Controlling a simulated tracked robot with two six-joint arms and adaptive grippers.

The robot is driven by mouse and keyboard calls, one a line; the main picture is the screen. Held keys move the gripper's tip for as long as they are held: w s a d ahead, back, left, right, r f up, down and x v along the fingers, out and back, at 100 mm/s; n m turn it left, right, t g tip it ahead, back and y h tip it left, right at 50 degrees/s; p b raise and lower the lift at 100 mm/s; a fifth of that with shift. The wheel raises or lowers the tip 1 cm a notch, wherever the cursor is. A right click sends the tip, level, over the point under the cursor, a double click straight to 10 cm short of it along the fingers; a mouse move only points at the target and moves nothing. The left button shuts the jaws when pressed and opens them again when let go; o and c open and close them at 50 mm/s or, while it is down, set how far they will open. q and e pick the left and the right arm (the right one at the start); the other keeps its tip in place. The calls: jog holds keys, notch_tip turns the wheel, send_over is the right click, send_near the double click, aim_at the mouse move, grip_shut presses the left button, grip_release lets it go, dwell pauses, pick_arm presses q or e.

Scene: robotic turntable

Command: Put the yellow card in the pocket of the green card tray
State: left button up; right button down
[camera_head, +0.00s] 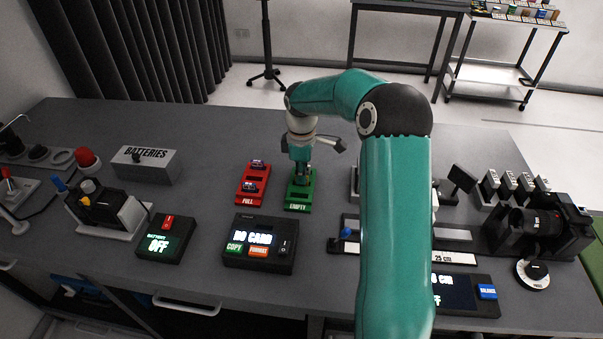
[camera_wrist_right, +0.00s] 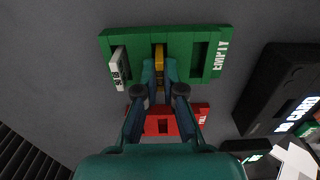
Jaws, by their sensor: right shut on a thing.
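The green card tray (camera_head: 298,206), marked EMPTY, lies on the grey bench beside the red tray; it also fills the upper part of the right wrist view (camera_wrist_right: 182,38). My right gripper (camera_head: 301,173) points down over the green tray. In the right wrist view its fingers (camera_wrist_right: 159,78) are shut on the yellow card (camera_wrist_right: 159,54), which lines up with the tray's middle. How deep the card sits in a pocket I cannot tell. A white-labelled card (camera_wrist_right: 118,70) stands at the tray's left end, and a dark, empty pocket (camera_wrist_right: 199,56) shows at the right. My left gripper is not in view.
The red FULL tray (camera_head: 252,199) holds dark cards close beside the green tray. A card reader (camera_head: 260,243) reading NO CARD stands in front. A BATTERIES box (camera_head: 146,164) is further left, and a camera (camera_head: 540,222) is at the right. Bench behind the trays is clear.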

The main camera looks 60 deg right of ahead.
jog(key=shift+f, duration=0.15)
jog(key=c, duration=1.2)
grip_release()
notch_tip(320, 180, up, 12)
jog(key=shift+r, duration=0.1)
